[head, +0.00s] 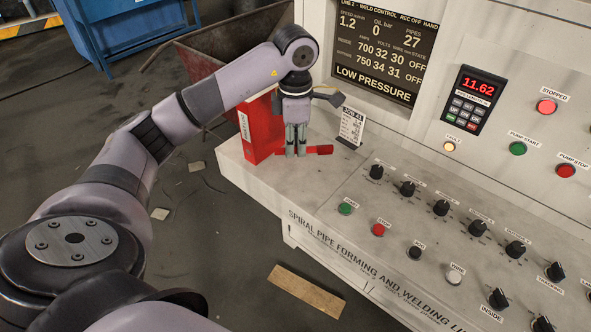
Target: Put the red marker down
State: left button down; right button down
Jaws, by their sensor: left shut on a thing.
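The red marker (321,150) lies level across the fingertips of my left gripper (296,151), low over the left end of the pale console top (262,180). The gripper points straight down and is shut on the marker, whose thicker red end sticks out to the right. The fingers hide the marker's middle. I cannot tell whether the marker touches the console top. My right gripper is not in view.
A red binder (262,130) stands just left of the gripper. A job card (351,127) on a dark stand is close on the right. Knobs and buttons, with a green one (345,208), cover the sloped panel in front. A screen (385,45) rises behind.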

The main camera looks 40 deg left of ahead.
aim_at(295, 179)
pick_arm(q)
notch_tip(295, 179, down, 8)
jog(key=shift+f+p, duration=0.25)
jog(key=shift+p, duration=0.25)
jog(key=shift+f, duration=0.25)
jog(key=c, duration=1.6)
grip_release()
jog(key=shift+r, duration=0.1)
jog(key=shift+r, duration=0.25)
notch_tip(295, 179, up, 12)
jog(key=shift+f+b, duration=0.2)
jog(key=shift+b, duration=0.8)
